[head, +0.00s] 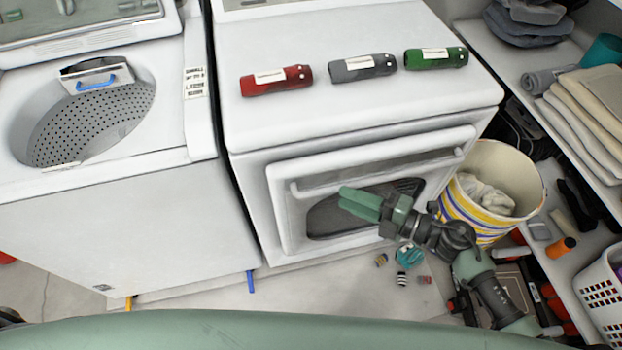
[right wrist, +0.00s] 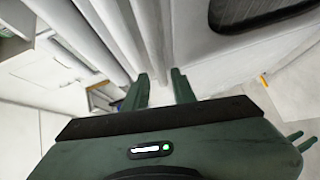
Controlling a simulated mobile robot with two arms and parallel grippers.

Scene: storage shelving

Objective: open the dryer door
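The white dryer (head: 350,110) stands in the middle of the head view. Its front door (head: 290,225) has a dark window and looks closed. A white bar handle (head: 380,170) runs across the door's top. My right gripper (head: 358,203) is in front of the door, just below the handle in the picture, and covers part of the window. In the right wrist view, its two green fingers (right wrist: 160,88) are apart with nothing clearly held between them. The dark door window (right wrist: 260,10) shows at upper right there. Whether a finger touches the handle cannot be told. My left gripper is not in view.
Red (head: 276,80), grey (head: 362,67) and green (head: 436,58) bottles lie on the dryer. A washer (head: 110,215) stands left. A striped basket (head: 522,170) with cloth stands close right of the door, near shelving. Small items (head: 403,279) lie on the floor.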

